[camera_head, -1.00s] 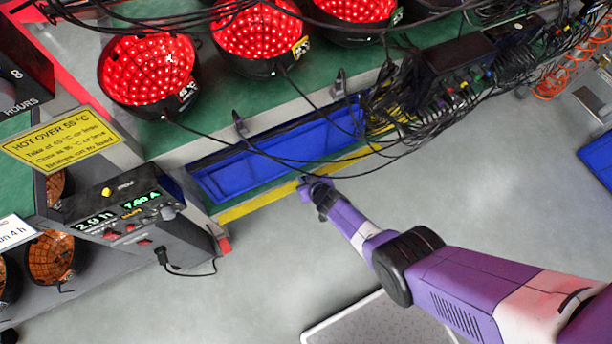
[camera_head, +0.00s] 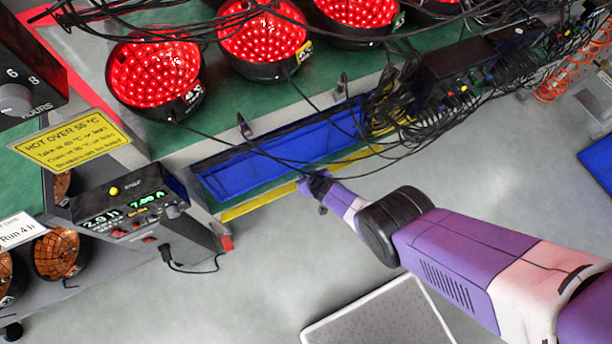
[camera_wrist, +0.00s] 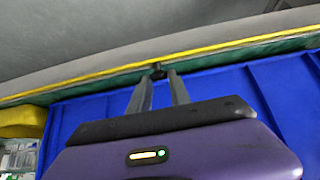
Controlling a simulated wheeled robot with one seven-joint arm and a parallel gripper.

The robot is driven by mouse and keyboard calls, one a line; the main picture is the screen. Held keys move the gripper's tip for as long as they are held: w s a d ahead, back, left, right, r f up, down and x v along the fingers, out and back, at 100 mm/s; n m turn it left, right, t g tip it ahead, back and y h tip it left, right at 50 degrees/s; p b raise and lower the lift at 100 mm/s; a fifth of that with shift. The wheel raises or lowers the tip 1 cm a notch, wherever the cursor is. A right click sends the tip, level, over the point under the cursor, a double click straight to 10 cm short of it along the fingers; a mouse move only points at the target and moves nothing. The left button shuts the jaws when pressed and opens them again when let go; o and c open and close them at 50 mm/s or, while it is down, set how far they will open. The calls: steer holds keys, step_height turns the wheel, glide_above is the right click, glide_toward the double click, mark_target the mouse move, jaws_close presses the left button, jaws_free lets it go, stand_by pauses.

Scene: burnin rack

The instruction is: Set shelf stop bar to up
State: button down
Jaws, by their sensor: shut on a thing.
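The shelf stop bar (camera_head: 250,206) is a long yellow strip along the front edge of the rack's lower shelf, below a blue bin. In the wrist view the yellow bar (camera_wrist: 90,75) crosses above the blue bin, with a green strip along it. My gripper (camera_wrist: 160,74) has its two fingers close together at the bar, around a small dark piece there. In the head view my gripper (camera_head: 306,184) is at the bar's front, and my wrist partly hides the contact. I cannot tell the bar's exact tilt.
The blue bin (camera_head: 270,160) sits behind the bar. Black cables (camera_head: 385,150) hang across the shelf front. A control box (camera_head: 135,215) with a plug and cord stands at left. Red lit lamps (camera_head: 155,75) sit above. The grey floor (camera_head: 270,275) in front is mostly clear.

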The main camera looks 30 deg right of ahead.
steer(key=shift+w+a+r, duration=0.15)
steer(key=shift+w+a, duration=0.05)
steer(key=c, duration=1.3)
jaws_free()
steer(key=shift+s, duration=0.1)
steer(key=shift+d, duration=0.1)
steer(key=p+v, duration=0.7)
steer(key=p, duration=0.1)
steer(key=shift+s+r, duration=0.25)
steer(key=shift+s, duration=0.05)
steer(key=shift+o, duration=0.3)
